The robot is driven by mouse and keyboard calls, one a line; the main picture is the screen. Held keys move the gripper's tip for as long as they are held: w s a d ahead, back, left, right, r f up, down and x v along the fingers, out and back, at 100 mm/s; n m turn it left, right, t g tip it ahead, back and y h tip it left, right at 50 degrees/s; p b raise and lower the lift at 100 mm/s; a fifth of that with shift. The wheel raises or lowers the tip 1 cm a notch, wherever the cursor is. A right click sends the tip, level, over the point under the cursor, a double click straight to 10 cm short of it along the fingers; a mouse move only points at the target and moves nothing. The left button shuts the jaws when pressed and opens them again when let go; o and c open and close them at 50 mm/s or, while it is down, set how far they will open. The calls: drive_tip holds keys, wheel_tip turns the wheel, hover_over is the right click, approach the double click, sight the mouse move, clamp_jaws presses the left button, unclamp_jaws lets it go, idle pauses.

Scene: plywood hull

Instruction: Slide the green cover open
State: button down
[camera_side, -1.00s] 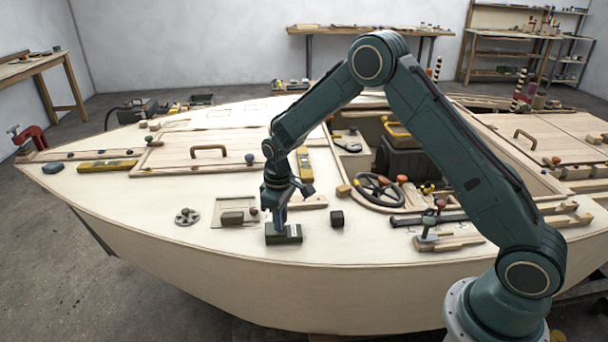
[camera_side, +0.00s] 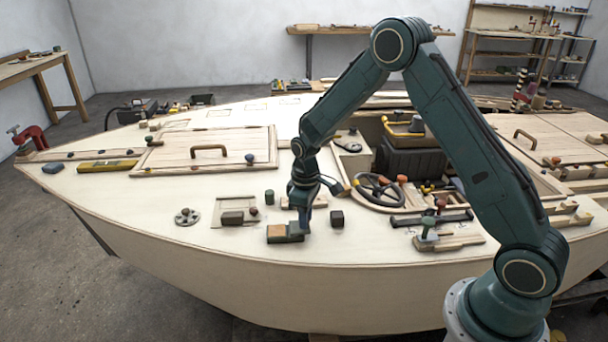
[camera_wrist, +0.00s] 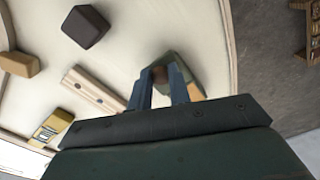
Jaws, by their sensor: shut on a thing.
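A small box with a green cover (camera_side: 296,231) sits near the front edge of the pale deck. The cover lies over the box's right part, and a tan surface (camera_side: 277,232) shows at the left. My gripper (camera_side: 302,229) is low over the cover in the side view. In the wrist view, my gripper's two fingers (camera_wrist: 161,84) are close together at the green cover (camera_wrist: 180,62), shut on a small brown part of it that is mostly hidden. The tan surface also shows beside the right finger in the wrist view (camera_wrist: 196,92).
A dark cube (camera_side: 337,218) stands just right of my gripper. A brown block (camera_side: 232,217) and a green peg (camera_side: 269,197) are to the left. A steering wheel (camera_side: 376,190) is behind at right.

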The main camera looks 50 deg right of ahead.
drive_tip(key=c, duration=1.3)
unclamp_jaws()
drive_tip(key=shift+r, duration=0.1)
wheel_tip(320, 180, up, 14)
